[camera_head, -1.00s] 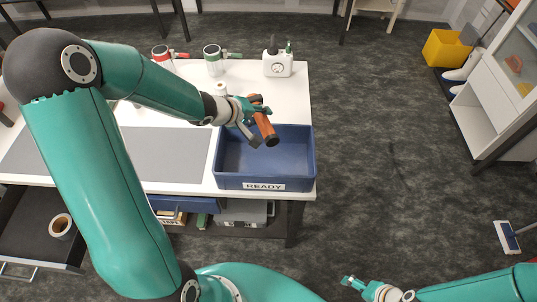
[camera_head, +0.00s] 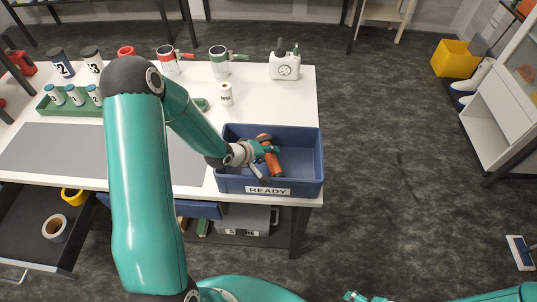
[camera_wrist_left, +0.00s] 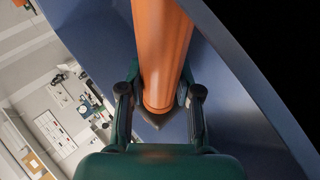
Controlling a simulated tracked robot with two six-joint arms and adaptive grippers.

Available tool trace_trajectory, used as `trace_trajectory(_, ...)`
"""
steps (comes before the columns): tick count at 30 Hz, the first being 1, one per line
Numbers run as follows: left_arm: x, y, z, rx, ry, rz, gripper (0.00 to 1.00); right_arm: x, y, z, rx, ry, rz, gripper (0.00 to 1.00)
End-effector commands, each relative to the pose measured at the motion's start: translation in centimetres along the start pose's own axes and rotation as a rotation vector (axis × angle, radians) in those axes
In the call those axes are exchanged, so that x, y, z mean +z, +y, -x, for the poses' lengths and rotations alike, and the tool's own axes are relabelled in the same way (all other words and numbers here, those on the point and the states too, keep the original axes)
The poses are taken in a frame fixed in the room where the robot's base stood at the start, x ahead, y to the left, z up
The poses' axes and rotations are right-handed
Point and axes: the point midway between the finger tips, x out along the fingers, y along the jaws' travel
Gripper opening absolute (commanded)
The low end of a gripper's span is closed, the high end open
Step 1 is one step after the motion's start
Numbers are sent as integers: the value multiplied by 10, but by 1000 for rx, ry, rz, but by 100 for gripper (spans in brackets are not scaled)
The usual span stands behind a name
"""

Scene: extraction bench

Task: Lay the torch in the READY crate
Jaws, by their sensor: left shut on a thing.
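The torch (camera_head: 275,166) is orange with a dark end. My left gripper (camera_head: 264,154) is shut on it, inside the blue READY crate (camera_head: 305,152) at the bench's right front corner. In the left wrist view the orange torch (camera_wrist_left: 162,45) runs up between the two dark fingers, with blue crate walls (camera_wrist_left: 240,65) around it. I cannot tell whether the torch touches the crate floor. Only the tip of my right gripper (camera_head: 352,296) shows at the bottom edge, low and away from the bench.
A green rack (camera_head: 70,105) with bottles is at the left. A drawer (camera_head: 40,225) is open at the left front.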

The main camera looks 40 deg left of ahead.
Motion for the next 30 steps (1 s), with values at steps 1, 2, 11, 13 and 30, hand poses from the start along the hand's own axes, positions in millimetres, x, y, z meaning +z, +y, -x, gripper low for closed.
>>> trace_trajectory(1,0,-2,-2,0,1,1,0,0,0,0,0,0,0,81)
trace_trajectory(2,0,-2,-2,1,1,1,0,0,0,0,0,0,0,81)
trace_trajectory(11,1,-4,-4,1,1,0,0,0,1,-3,0,0,0,81)
trace_trajectory(13,2,-6,-6,1,1,0,0,0,2,-5,0,0,0,81)
trace_trajectory(30,3,-11,-10,0,1,1,58,0,4,-10,0,0,0,81)
